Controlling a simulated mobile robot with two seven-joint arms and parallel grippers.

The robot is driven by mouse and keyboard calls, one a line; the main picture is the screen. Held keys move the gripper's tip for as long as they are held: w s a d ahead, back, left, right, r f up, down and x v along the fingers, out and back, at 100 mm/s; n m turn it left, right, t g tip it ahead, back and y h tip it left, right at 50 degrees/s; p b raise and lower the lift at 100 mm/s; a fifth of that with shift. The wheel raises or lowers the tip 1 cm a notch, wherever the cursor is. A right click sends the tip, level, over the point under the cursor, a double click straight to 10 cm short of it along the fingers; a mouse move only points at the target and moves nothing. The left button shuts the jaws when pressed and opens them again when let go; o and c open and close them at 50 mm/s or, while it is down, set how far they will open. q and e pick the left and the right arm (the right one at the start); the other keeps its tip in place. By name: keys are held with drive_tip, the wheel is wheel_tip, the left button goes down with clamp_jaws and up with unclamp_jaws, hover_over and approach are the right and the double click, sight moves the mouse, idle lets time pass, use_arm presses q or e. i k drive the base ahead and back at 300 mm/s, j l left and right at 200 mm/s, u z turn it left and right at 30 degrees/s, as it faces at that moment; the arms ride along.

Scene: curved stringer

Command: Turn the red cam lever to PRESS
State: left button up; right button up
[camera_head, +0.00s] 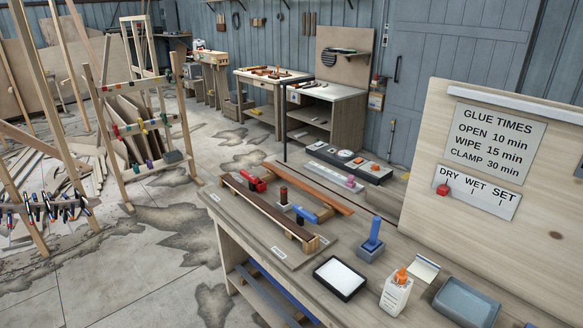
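The red cam lever (253,182) sits at the far left end of a clamping fixture on the workbench. A long dark strip (258,204) runs along the fixture from there to a wooden block (303,238) at the near right end. A blue lever (304,214) stands near that end, and a dark red cylinder (283,194) stands between the two levers. Small white labels lie at the fixture's edge, one near its front (279,253); their print is too small to read, and I cannot make out a PRESS mark. Neither of my grippers is in view.
The workbench (225,222) also carries a blue-handled tool (371,239), a black-rimmed white pad (340,277), a glue bottle (396,291) and a grey tub (466,302). A glue-times board (549,215) rises at the right. Open floor lies left of the bench.

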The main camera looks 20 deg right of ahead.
sight(253, 180)
drive_tip(key=i+l+z, duration=0.2)
drive_tip(key=z, duration=0.2)
drive_tip(key=i+j, duration=0.4)
drive_tip(key=i+j+u, duration=0.15)
drive_tip(key=i+j, duration=0.25)
drive_tip(key=i, duration=0.2)
drive_tip(key=i+j, duration=0.3)
drive_tip(key=i, duration=0.2)
drive_tip(key=i+j+u, duration=0.1)
drive_tip(key=i+j, duration=0.25)
drive_tip(key=i, duration=0.15)
